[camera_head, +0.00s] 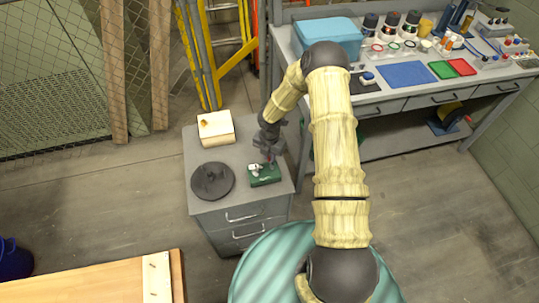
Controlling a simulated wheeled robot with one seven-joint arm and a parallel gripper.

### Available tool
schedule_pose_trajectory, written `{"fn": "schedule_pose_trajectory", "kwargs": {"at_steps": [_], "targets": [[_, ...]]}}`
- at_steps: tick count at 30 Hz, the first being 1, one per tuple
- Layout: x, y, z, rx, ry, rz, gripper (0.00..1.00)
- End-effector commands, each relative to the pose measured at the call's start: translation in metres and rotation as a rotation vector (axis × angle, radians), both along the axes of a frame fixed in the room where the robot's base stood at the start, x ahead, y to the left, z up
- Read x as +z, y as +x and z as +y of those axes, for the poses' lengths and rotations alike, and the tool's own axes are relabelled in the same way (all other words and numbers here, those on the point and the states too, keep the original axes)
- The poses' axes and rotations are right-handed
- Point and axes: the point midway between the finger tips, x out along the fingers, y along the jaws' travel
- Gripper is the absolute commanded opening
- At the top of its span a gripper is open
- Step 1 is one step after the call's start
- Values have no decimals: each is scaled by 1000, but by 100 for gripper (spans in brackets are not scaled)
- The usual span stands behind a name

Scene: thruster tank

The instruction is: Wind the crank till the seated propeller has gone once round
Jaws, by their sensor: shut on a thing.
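A small green box (265,177) sits on the grey drawer cabinet, with a small white part (254,169) on its top left. I cannot tell whether this white part is the propeller. My gripper (269,157) reaches down from above to the back right of the green box. It is shut on a small reddish piece there, which looks like the crank's handle; the fingers and arm hide most of it. A dark round dish (204,191) with a raised dark shape inside stands left of the green box, apart from it.
A pale wooden block (216,134) with a hole stands at the cabinet's back left. The cabinet top (230,207) is bare near its front edge. A workbench (385,98) with a blue box (335,33) and jars stands behind right. A ribbed turquoise drum (262,268) is in front.

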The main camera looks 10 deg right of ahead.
Motion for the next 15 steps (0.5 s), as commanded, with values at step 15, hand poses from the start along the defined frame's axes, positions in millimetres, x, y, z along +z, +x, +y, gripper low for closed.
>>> {"fn": "schedule_pose_trajectory", "kwargs": {"at_steps": [15], "targets": [[0, 1, 0, -2, 0, -1, 36]]}}
